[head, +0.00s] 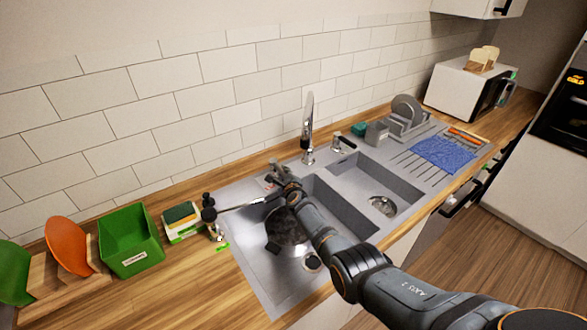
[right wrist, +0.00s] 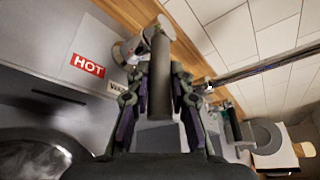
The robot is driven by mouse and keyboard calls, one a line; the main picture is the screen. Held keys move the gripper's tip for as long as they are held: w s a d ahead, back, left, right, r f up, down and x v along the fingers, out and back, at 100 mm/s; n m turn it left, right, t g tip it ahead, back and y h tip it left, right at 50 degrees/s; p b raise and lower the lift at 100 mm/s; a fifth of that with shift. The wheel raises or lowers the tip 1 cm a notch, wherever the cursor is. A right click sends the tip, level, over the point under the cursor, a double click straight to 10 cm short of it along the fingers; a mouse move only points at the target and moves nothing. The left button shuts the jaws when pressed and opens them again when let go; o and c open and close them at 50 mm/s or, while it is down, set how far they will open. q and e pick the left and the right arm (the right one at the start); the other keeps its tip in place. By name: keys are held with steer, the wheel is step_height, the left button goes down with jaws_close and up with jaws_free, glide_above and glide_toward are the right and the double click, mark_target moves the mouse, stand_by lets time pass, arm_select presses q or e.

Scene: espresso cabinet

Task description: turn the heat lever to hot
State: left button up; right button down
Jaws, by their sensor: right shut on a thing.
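The heat lever (right wrist: 161,75) is a grey cylinder, seen close up in the right wrist view. It sticks out from a pale metal fitting (right wrist: 135,48). A red HOT label (right wrist: 88,66) is on the grey surface to its left, with another partly hidden label beside it. My right gripper (right wrist: 157,92) has a finger on each side of the lever and is shut on it. In the head view my right gripper (head: 279,184) is at the back of the left sink basin, where the lever is mostly hidden. My left gripper is not in view.
A thin rod (head: 240,207) with black end parts runs left of my right gripper. A tall faucet (head: 308,130) stands behind the sink (head: 250,265). A green bin (head: 130,242) is at left.

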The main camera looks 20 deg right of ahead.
steer(key=shift+a+r+m+h, duration=0.1)
steer(key=shift+a+m+h, duration=0.4)
steer(key=shift+h, duration=0.1)
steer(key=shift+m+h, duration=0.3)
steer(key=shift+h, duration=0.1)
steer(key=shift+a, duration=0.15)
steer(key=c, duration=1.2)
jaws_free()
steer(key=shift+s, duration=0.1)
steer(key=f+v, duration=0.1)
steer(key=v, duration=0.7)
steer(key=f+v, duration=0.1)
steer(key=v, duration=0.4)
steer(key=shift+s+a+f, duration=0.2)
steer(key=shift+f, duration=0.1)
